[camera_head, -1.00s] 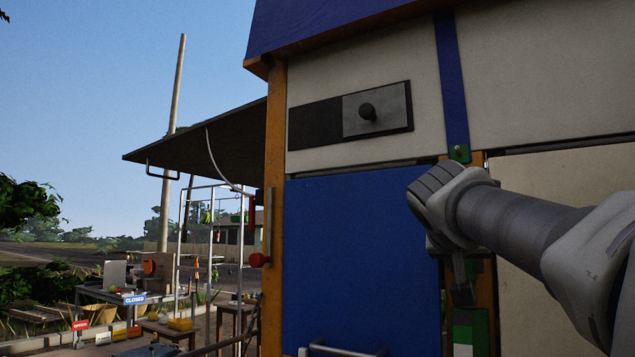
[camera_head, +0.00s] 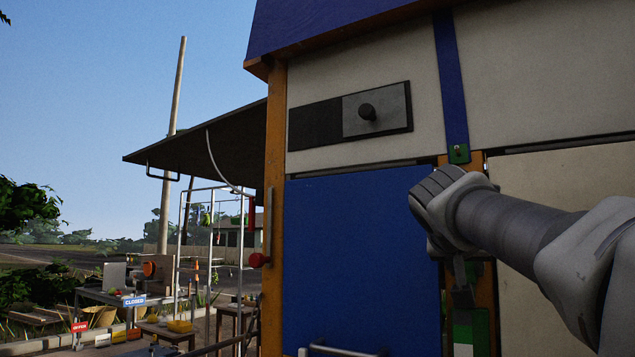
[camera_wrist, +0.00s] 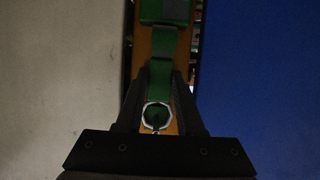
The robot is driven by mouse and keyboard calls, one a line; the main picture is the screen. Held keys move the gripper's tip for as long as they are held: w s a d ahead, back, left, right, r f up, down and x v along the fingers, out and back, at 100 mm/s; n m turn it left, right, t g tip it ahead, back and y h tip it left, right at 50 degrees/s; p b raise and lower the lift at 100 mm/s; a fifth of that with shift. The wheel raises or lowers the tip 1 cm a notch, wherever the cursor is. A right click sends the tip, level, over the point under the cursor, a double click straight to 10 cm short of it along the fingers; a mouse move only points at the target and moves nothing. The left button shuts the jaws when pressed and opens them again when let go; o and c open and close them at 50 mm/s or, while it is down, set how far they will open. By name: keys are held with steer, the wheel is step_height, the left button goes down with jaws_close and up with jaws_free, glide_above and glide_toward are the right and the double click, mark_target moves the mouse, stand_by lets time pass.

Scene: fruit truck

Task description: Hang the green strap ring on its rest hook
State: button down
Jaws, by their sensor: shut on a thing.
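The green strap (camera_wrist: 161,75) runs along the orange post in the wrist view, with a pale metal ring (camera_wrist: 144,117) near its end. My gripper (camera_wrist: 162,80) is shut on the strap ring, with a dark finger on each side of the strap and ring. In the head view my gripper (camera_head: 462,285) points down in front of the post, and my wrist hides most of the strap and the ring. A small green bracket with a peg (camera_head: 459,153) sits on the post above my wrist. It may be the rest hook.
A blue panel (camera_head: 360,250) with a metal handle (camera_head: 340,350) lies left of the post, and a cream panel (camera_head: 525,200) lies right of it. A green and white piece (camera_head: 470,330) is below my gripper. Tables and a metal frame stand far left.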

stand_by(0.3)
steer(key=shift+c, duration=2.2)
jaws_free()
steer(key=shift+s, duration=0.1)
